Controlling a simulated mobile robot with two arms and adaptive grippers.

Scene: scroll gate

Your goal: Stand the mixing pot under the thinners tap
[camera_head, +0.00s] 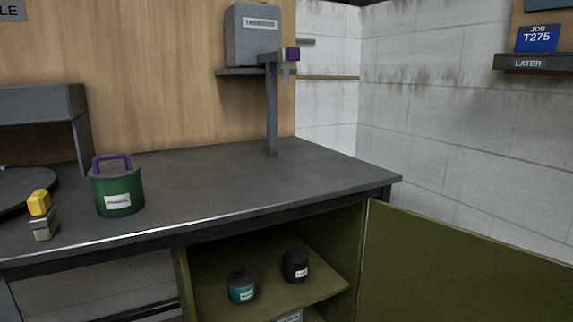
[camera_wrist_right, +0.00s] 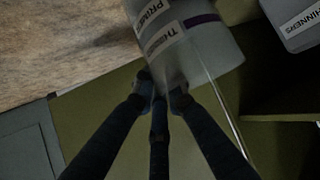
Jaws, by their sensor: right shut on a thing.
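The thinners tap (camera_head: 291,54) has a purple block and a downward spout on a grey arm beside a labelled grey tank (camera_head: 253,37). The bench top below its spout is bare. In the right wrist view my right gripper (camera_wrist_right: 162,82) is shut on a pale grey round pot (camera_wrist_right: 180,35), which I take to be the mixing pot. The pot has a purple band and labels, one reading "PRIMER" and one partly cut off. What is under the pot cannot be told. Neither gripper shows in the head view.
On the bench (camera_head: 215,185) stand a green pot with a purple handle (camera_head: 118,193) and a yellow-topped block (camera_head: 40,213). A teal pot (camera_head: 241,287) and a black pot (camera_head: 295,266) stand in the cupboard below; its green door (camera_head: 460,265) is open. A "THINNERS" container (camera_wrist_right: 296,22) is right in the wrist view.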

